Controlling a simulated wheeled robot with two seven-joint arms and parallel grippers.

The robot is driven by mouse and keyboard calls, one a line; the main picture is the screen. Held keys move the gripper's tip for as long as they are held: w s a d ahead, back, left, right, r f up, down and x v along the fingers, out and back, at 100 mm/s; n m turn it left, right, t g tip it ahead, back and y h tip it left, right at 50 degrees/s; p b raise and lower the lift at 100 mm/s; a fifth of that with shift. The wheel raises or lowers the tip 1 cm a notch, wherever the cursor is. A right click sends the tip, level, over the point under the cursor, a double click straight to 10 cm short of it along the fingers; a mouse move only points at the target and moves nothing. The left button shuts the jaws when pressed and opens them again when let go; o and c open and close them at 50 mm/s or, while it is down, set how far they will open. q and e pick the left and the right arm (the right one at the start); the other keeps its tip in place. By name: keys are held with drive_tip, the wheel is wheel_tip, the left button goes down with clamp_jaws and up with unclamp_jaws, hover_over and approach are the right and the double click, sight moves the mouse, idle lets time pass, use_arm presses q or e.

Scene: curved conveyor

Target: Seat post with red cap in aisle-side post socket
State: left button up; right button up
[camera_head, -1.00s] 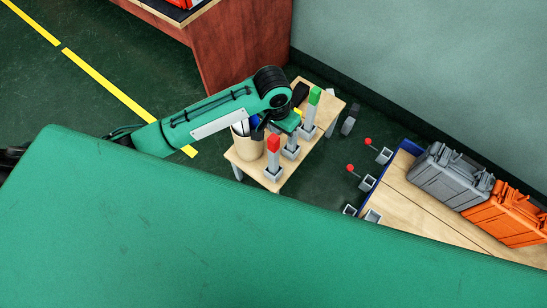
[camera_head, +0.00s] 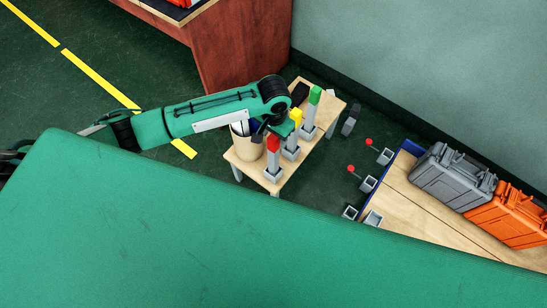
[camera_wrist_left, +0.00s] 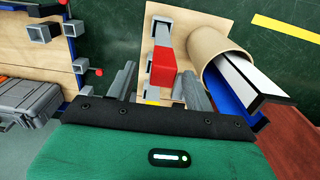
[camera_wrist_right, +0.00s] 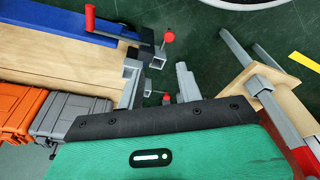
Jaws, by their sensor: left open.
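The post with red cap (camera_head: 274,145) stands upright in a grey holder on the small wooden table. In the left wrist view its red cap (camera_wrist_left: 162,78) shows between the fingers, with no grip visible. My left gripper (camera_head: 266,132) is open beside the red cap. Several grey square sockets (camera_head: 368,184) line the near end of the bench; I cannot tell which is aisle-side. My right gripper (camera_wrist_right: 158,88) is open and empty near bench sockets (camera_wrist_right: 133,68), and is hidden in the head view. The red-capped post (camera_wrist_right: 303,158) is partly cut off there.
Posts with yellow cap (camera_head: 296,115) and green cap (camera_head: 314,96) stand close behind the red one. A tan bin (camera_head: 245,148) is beside it. Red-knobbed levers (camera_head: 351,168) stick out by the sockets. Grey (camera_head: 450,177) and orange (camera_head: 507,214) cases stand on the bench.

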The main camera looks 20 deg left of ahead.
sight(273, 137)
use_arm(q)
drive_tip(key=f, duration=0.4)
drive_tip(key=shift+w+a+b, duration=0.15)
drive_tip(key=shift+w+b, duration=0.15)
drive_tip(key=shift+b, duration=0.05)
drive_tip(key=shift+f, duration=0.4)
drive_tip(key=shift+c, duration=1.3)
clamp_jaws()
use_arm(e)
drive_tip(key=shift+w+r, duration=0.2)
drive_tip(key=shift+r, duration=0.7)
